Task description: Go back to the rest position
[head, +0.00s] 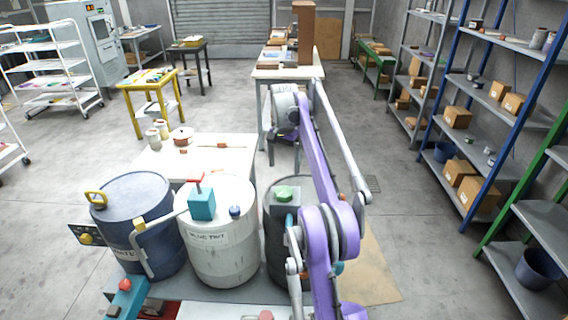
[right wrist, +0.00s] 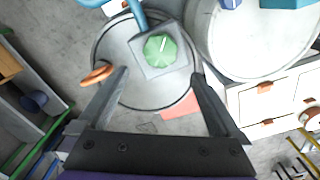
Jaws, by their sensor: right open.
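My right arm, purple and pale grey, reaches from the bottom of the head view up past the drums. In the right wrist view my right gripper (right wrist: 160,74) is open, its two dark fingers wide apart with nothing between them. It points down toward the dark drum (right wrist: 124,92), whose lid carries a grey block with a green knob (right wrist: 160,49). The fingers look apart from the knob. In the head view the arm partly hides this dark drum (head: 270,237). My left gripper is not in view.
A white drum (head: 222,256) and a blue drum (head: 165,262) stand left of the dark one. A white table (head: 230,165) is behind them. Blue and green shelves line the right side. The floor (head: 390,190) between the arm and shelves is mostly clear.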

